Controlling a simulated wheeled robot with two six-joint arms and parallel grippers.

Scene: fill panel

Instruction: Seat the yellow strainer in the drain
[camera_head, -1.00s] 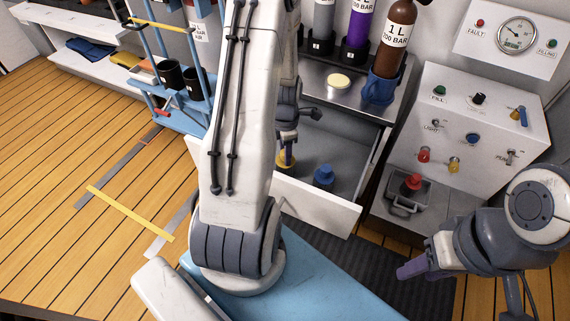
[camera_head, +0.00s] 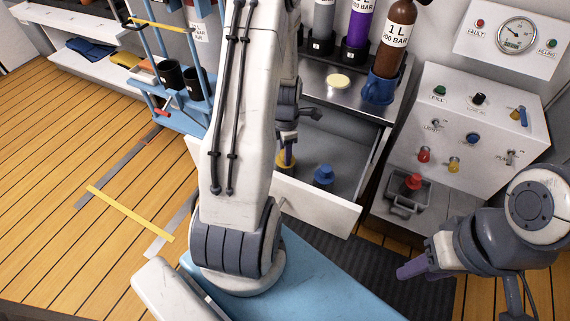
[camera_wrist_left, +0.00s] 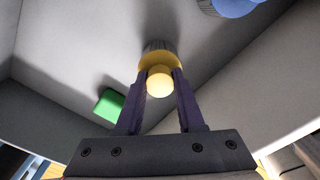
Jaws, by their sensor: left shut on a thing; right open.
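The yellow strainer (camera_head: 286,161) is in the open drawer (camera_head: 320,207), partly hidden by my left arm. My left gripper (camera_head: 289,143) points down into the drawer. In the left wrist view its fingers (camera_wrist_left: 160,84) are shut on the knob of the yellow strainer (camera_wrist_left: 159,62). A red strainer (camera_head: 412,182) stands in the small grey sink (camera_head: 402,206) at the right; no drain opening shows there. My right gripper (camera_head: 412,268) is empty at the lower right, in front of the panel; its jaws are seen only from the side.
A blue strainer (camera_head: 323,175) stands in the drawer beside the yellow one, and a green piece (camera_wrist_left: 109,104) shows in the left wrist view. The drawer walls surround my left gripper. Bottles and a pale yellow disc (camera_head: 339,81) are on the counter above.

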